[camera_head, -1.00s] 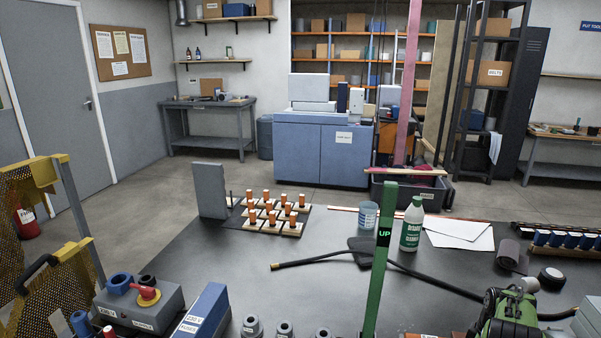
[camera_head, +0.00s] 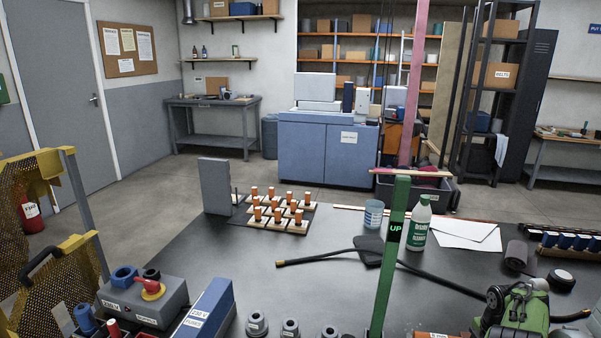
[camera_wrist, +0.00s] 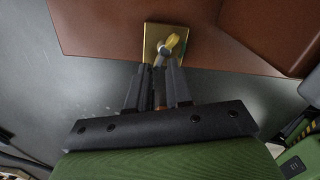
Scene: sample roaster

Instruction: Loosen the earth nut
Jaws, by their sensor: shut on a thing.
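In the wrist view a square brass plate (camera_wrist: 152,36) sits on a red-brown surface. A small metal earth nut (camera_wrist: 161,58) stands at the plate, with a yellow lug (camera_wrist: 172,42) beside it. My gripper (camera_wrist: 159,70) reaches up to the plate, and its two dark fingers are closed around the nut at their tips. The fingers hide part of the nut, so its thread and seating are not clear. In the head view I cannot make out the nut or my fingertips.
A green post marked UP (camera_head: 394,245) rises in the foreground. A bottle (camera_head: 419,225), a cup (camera_head: 373,214), a black cable (camera_head: 315,258) and a board of orange-topped pegs (camera_head: 297,228) are on the dark bench (camera_head: 290,280). A switch box (camera_head: 140,305) stands at lower left.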

